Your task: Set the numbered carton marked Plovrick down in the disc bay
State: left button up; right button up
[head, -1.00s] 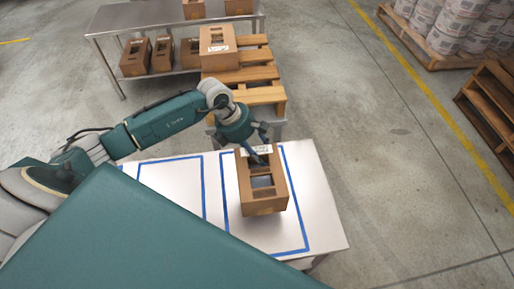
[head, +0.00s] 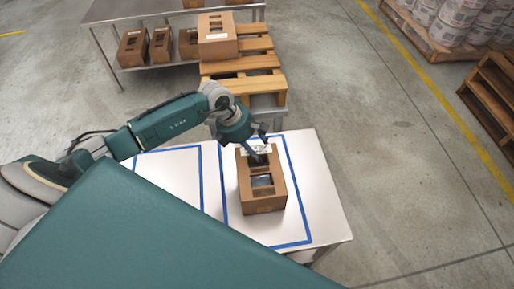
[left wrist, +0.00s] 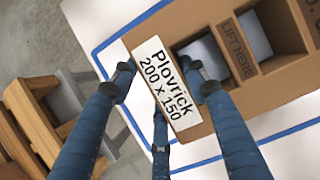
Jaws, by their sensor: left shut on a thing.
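The brown carton (head: 262,201) is over the right blue-taped rectangle (head: 308,214) on the white table. Its white label reads "Plovrick 200 x 150" in the left wrist view (left wrist: 163,88). My left gripper (head: 260,152) is shut on the carton's labelled end wall; its blue fingers (left wrist: 160,85) straddle that wall. The carton looks level and inside the tape lines; I cannot tell whether its base touches the table. A second taped rectangle (head: 202,180) lies to the left. No disc mark shows on either. My right gripper is not in view.
A wooden pallet (head: 250,66) behind the table bears another carton (head: 217,37). A metal bench (head: 105,35) at the back left holds several cartons. The floor right of the table is clear.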

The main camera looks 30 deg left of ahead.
pick_arm(q)
jog(key=shift+f, duration=0.2)
dwell(0.5)
jog(key=o, duration=1.5)
jog(key=shift+f, duration=0.1)
